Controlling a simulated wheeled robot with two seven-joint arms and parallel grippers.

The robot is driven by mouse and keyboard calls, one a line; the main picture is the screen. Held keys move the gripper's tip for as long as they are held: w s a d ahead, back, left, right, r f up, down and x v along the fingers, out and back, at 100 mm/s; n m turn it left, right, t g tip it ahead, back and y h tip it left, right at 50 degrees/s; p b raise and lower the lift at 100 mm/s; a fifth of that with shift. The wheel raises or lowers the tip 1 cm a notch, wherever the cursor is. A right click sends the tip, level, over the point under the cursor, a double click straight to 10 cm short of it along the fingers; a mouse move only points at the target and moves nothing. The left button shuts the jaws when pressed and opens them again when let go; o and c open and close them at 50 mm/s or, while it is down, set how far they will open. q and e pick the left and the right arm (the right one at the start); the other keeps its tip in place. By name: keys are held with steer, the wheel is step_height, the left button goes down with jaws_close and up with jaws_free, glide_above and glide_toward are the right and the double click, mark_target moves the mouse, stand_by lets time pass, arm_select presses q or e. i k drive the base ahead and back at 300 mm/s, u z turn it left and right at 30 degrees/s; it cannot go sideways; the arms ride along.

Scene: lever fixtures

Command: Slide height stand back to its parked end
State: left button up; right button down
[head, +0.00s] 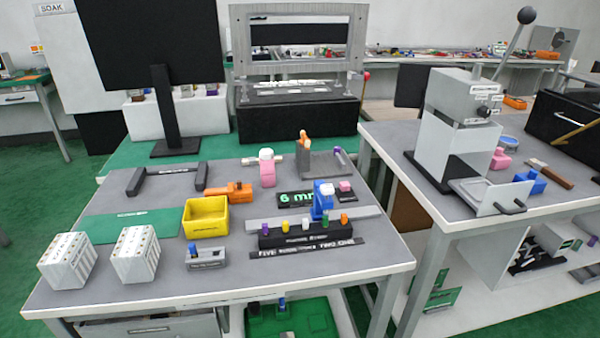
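No part is clearly marked as the height stand. The likeliest one is a blue upright piece with a white top (322,200), standing at a long grey rail (362,213) on the near table. It is right of the rail's middle, with bare rail to both sides. Its foot is partly hidden by the black peg block in front, so I cannot tell how it joins the rail. A dark plate reading "6 mm" (293,198) lies just behind and left of it. Neither of my grippers is in view.
A black block with several coloured pegs (290,240) stands in front of the rail. A yellow bin (206,217), an orange clamp (230,192) and white ribbed blocks (135,253) are to the left. A pink-and-white fixture (267,168) stands behind. The table's front right is clear.

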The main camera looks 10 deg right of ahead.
mark_target(320, 204)
steer(key=z, duration=2.45)
steer(key=k, duration=1.35)
steer(key=u, duration=1.6)
steer(key=i, duration=1)
